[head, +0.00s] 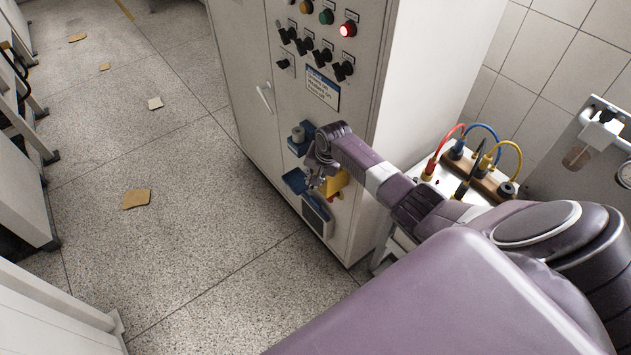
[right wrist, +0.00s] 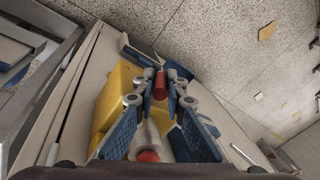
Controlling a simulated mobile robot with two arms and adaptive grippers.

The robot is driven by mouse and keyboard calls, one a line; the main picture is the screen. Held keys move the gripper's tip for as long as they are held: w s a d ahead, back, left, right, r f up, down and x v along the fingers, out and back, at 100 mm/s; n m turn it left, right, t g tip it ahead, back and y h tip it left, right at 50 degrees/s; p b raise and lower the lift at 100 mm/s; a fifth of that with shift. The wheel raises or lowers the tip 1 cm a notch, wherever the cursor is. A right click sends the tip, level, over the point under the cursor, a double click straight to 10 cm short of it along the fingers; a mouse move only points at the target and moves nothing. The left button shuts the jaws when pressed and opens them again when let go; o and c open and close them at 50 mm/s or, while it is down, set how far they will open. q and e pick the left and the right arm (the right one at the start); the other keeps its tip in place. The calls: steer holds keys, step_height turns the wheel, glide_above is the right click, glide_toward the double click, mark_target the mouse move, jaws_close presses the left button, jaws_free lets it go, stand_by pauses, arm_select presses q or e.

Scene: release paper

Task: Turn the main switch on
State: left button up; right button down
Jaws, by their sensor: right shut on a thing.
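The main switch has a yellow housing (head: 339,182) low on the front of the grey control cabinet (head: 245,50). In the right wrist view the yellow housing (right wrist: 118,95) is beside my fingers. My right gripper (head: 318,180) is at the switch, and in the right wrist view its blue fingers (right wrist: 160,92) are shut on a red handle (right wrist: 160,84) between their tips. A pale cylinder with a red end (right wrist: 148,155) lies nearer the camera, between the fingers. In the head view the handle is hidden by my gripper. My left gripper is out of view.
Black selector knobs (head: 321,57) and lamps, one lit red (head: 348,29), are higher on the cabinet. A blue socket (head: 299,139) sits just above my gripper. Colored cables (head: 485,150) stand to the right. The floor left of the cabinet is open, with cardboard scraps (head: 137,198).

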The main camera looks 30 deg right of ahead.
steer(key=w+g+b, duration=0.1)
steer(key=g+b, duration=0.1)
steer(key=shift+f+b, duration=0.1)
steer(key=shift+b, duration=0.25)
steer(key=shift+w+a+g+b, duration=0.1)
steer(key=shift+w+g+b, duration=0.2)
steer(key=shift+g+b, duration=0.85)
steer(key=shift+r+t, duration=0.2)
steer(key=shift+t, duration=0.05)
steer(key=c, duration=2.2)
jaws_free()
steer(key=shift+w, duration=0.1)
steer(key=shift+c, duration=0.2)
step_height(320, 180, up, 12)
steer(key=shift+f, duration=0.15)
